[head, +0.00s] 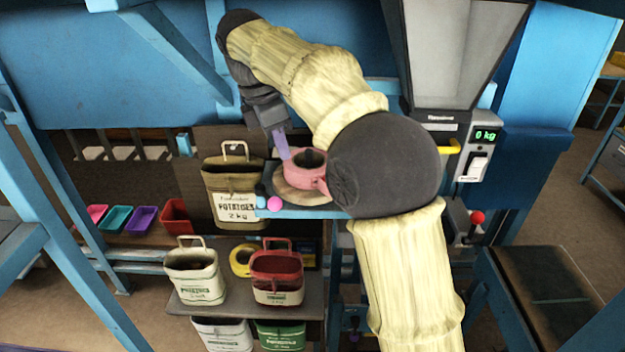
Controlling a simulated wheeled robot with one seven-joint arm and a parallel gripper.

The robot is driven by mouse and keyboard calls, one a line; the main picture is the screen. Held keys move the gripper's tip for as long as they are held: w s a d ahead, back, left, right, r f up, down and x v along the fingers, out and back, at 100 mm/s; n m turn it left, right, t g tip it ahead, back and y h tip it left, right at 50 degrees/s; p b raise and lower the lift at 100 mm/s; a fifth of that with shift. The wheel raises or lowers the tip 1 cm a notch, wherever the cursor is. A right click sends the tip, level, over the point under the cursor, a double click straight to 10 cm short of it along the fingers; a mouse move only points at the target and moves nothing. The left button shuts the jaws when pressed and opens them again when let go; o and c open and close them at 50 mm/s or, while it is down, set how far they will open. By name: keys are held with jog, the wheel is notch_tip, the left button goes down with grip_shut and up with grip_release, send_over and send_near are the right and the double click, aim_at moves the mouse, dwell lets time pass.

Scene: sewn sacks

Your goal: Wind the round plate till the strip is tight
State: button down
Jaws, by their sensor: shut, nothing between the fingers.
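A round tan plate (284,191) lies on the blue ledge in the middle of the head view. A pink pot-like piece with a dark opening (298,172) sits on it, and my arm hides part of its right side. My gripper (283,150) points down from the upper left, with its lilac fingers shut and empty. The tips are close to the pink piece's left rim; I cannot tell whether they touch it. I cannot make out a strip for certain.
A brown potato sack (232,182) hangs at the left. Sacks (195,277) and a yellow ring (241,262) are on the lower shelf. A weighing unit (484,135) reads 0 kg at the right.

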jog(key=shift+r, duration=0.1)
dwell(0.3)
send_near(311, 196)
jog(key=f, duration=0.3)
jog(key=a+f, duration=0.1)
jog(key=f, duration=0.1)
jog(key=shift+s, duration=0.3)
jog(key=d, duration=0.1)
jog(key=w+d+p, duration=0.1)
jog(key=d, duration=0.1)
jog(key=shift+w+d+r, duration=0.15)
jog(key=shift+d+r, duration=0.05)
jog(key=shift+r, duration=0.05)
jog(key=shift+w+d+f, duration=0.1)
jog(key=shift+n, duration=0.3)
